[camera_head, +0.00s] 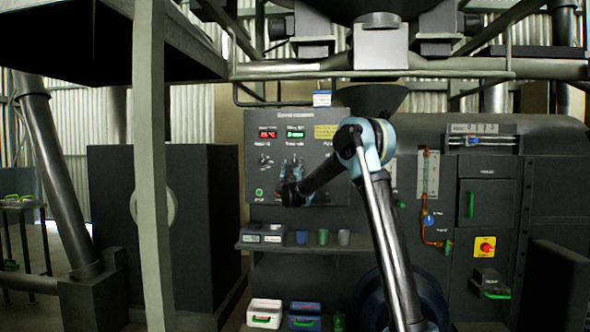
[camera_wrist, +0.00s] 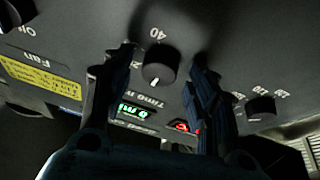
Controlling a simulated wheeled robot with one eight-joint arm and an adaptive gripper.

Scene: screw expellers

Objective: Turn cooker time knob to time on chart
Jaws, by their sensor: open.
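The time knob (camera_wrist: 160,62) is a round black dial on the grey control panel (camera_head: 285,125). In the wrist view, its white mark points down toward the green display, and a printed "40" stands on its opposite side. My gripper (camera_wrist: 160,70) is open, with one dark finger on each side of the knob; I cannot tell whether they touch it. In the head view my gripper (camera_head: 290,190) is at the panel's lower middle and hides much of the knob area. A yellow label (camera_head: 325,132) is on the panel, its text too small to read.
A red display (camera_head: 267,134) and green display (camera_head: 295,133) sit above the knobs. Another knob (camera_wrist: 260,106) is to the right in the wrist view. Below the panel, a shelf (camera_head: 290,247) holds several cups and a scale-like box (camera_head: 263,234). A grey post (camera_head: 150,160) stands at left.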

